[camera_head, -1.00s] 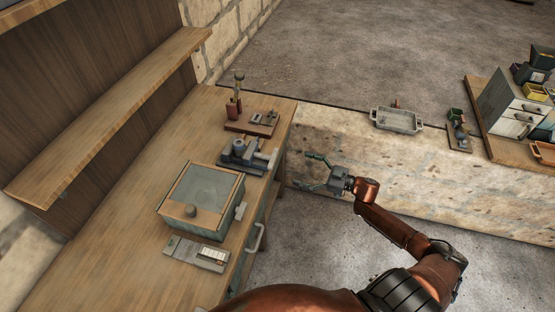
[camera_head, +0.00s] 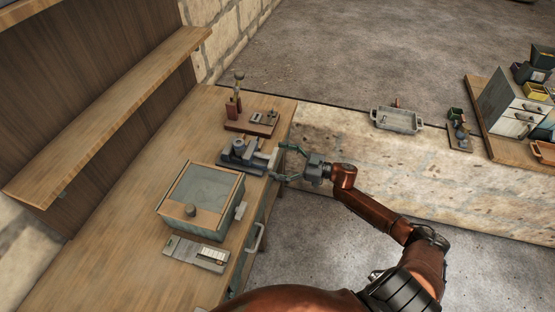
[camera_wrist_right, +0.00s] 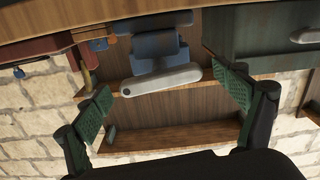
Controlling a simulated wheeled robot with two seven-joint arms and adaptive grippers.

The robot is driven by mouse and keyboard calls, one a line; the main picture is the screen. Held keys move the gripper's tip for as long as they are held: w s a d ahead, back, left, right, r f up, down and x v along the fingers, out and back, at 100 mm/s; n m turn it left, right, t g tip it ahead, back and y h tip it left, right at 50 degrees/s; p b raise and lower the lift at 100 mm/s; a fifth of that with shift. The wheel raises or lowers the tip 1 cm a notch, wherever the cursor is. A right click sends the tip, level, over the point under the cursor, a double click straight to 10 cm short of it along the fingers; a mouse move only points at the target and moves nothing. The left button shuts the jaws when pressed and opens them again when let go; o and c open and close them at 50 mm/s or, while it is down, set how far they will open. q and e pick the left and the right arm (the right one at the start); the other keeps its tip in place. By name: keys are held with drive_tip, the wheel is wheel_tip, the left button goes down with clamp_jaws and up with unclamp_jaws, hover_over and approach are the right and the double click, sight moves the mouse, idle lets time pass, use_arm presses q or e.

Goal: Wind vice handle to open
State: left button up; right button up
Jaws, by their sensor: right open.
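The vice (camera_head: 240,152) is a dark grey-blue block on the wooden bench near its right edge. Its pale grey handle bar (camera_head: 273,158) faces the right side of the bench. My right gripper (camera_head: 281,161) is open, its two green fingers apart on either side of the handle. In the right wrist view the blue vice body (camera_wrist_right: 155,46) stands behind the grey handle (camera_wrist_right: 160,82), which lies between the open fingers with gaps on both sides. I see no contact. My left gripper is not in view.
A flat grey case (camera_head: 196,254) lies at the bench front. Open floor is right of the bench.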

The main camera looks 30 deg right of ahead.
drive_tip(key=shift+c, duration=0.7)
drive_tip(key=c, duration=1)
